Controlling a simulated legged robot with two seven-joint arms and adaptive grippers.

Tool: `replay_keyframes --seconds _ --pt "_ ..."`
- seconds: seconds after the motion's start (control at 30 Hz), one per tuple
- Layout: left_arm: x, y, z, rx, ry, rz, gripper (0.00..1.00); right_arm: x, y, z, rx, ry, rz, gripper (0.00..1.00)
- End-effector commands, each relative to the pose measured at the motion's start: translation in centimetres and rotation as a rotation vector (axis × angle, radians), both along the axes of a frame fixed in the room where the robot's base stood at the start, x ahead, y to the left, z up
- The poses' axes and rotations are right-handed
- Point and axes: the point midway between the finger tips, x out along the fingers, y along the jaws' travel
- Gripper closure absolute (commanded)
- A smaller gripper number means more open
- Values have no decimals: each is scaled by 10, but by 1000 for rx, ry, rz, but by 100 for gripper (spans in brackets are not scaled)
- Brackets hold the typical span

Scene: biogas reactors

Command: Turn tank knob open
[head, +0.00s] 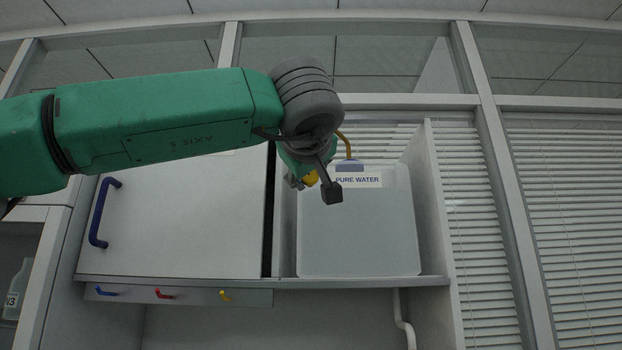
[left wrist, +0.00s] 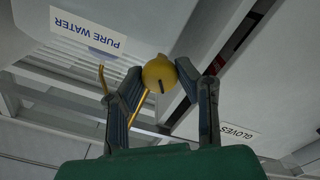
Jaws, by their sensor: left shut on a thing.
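The white tank labelled PURE WATER (head: 360,238) stands in an open compartment of the wall cabinet in the head view. The yellow knob (head: 312,178) shows in part near the tank's upper left, mostly behind my arm. My left gripper (head: 301,181) is at the knob. In the left wrist view, the round yellow knob (left wrist: 158,73) with a short dark mark sits between the two fingertips of my left gripper (left wrist: 161,74), which is shut on it. The tank's label (left wrist: 88,36) appears upside down there. My right gripper is in neither view.
A closed cabinet door with a blue handle (head: 98,215) is left of the tank. Blue, red and yellow small taps or hooks (head: 164,294) line the strip below. A yellow tube (head: 346,144) rises above the tank. A side panel (head: 433,205) bounds it on the right.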

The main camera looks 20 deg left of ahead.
Motion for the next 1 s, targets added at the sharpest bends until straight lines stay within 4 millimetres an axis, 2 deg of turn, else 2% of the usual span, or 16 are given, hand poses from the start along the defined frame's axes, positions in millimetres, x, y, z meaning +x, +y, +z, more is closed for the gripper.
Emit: replay_keyframes --seconds 0.6,1.0 --pt "-1 0 -5 -556 -154 2 100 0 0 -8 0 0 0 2" --pt "-1 -1 -7 -814 -225 5 100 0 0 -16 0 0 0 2"
